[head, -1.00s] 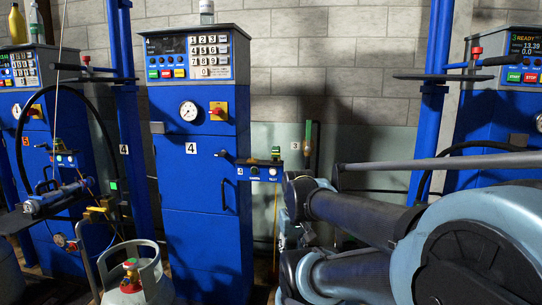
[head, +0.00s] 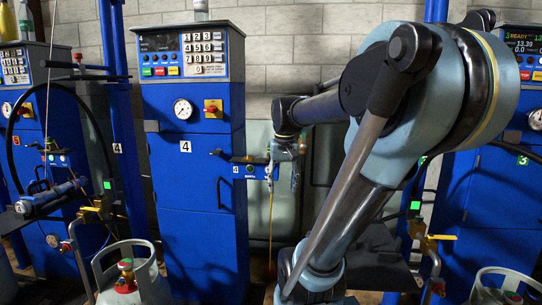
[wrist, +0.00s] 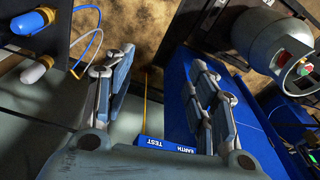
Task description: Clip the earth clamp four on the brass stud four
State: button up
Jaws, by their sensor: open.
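The blue test bar (head: 252,160) marked 4 juts from the right side of blue cabinet four (head: 190,215). In the wrist view a blue EARTH TEST label block (wrist: 166,146) lies below the space between my fingers. My gripper (head: 283,172) is at the right end of this bar, fingers pointing down. In the wrist view my gripper (wrist: 160,98) is open, with a yellow cable (wrist: 146,105) visible between the fingers. The yellow cable (head: 270,215) hangs below the bar end in the head view. I cannot make out earth clamp four or the brass stud; my gripper partly covers that spot.
A gas cylinder (head: 128,285) stands in front at left; a cylinder (wrist: 275,40) also shows in the wrist view. A blue post (head: 118,120) rises left of the cabinet. Blue and white capped items (wrist: 30,22) lie at the wrist view's left.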

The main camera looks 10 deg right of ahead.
jog(key=w+r, duration=0.4)
jog(key=w, duration=0.3)
jog(key=w+r+m+g, duration=0.1)
jog(key=w+r, duration=0.4)
jog(key=w, duration=0.2)
jog(key=w+r+m, duration=0.1)
jog(key=w+r, duration=0.4)
jog(key=w, duration=0.3)
jog(key=shift+r, duration=0.15)
jog(key=shift+f, duration=4.5)
jog(key=shift+c, duration=0.3)
grip_shut()
jog(key=shift+r, duration=2.85)
